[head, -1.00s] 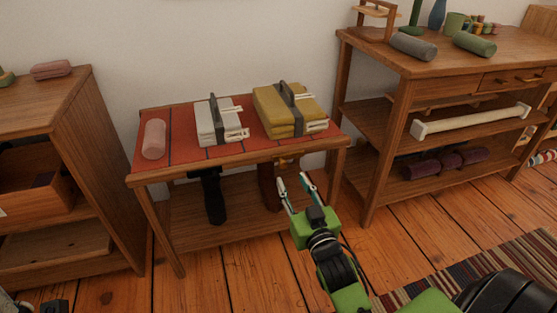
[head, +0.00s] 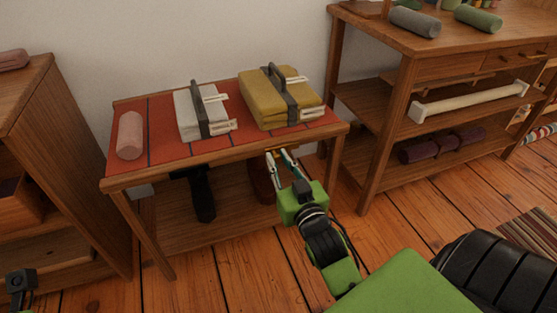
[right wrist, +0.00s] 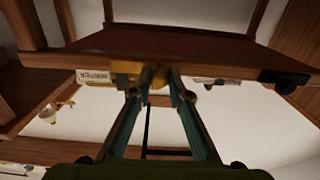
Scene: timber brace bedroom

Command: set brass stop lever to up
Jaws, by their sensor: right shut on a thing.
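The brass stop lever (right wrist: 126,68) shows in the right wrist view as a yellow metal piece at the edge of the wooden table. In the head view only a bit of brass shows under the table's front edge, mostly hidden by my fingers. My right gripper (head: 277,156) reaches up to that edge from the front. In the right wrist view its two teal fingers (right wrist: 160,84) close together on the brass piece. The exact angle of the lever cannot be told. A dark part of my left arm (head: 20,284) shows at the lower left; its fingers are not clear.
The low table (head: 150,180) carries a red runner with a pink roll (head: 130,135), a strapped white bundle (head: 190,122) and a strapped yellow bundle (head: 262,105). A dark object (head: 202,195) hangs below. Shelves stand left and right; the wooden floor in front is open.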

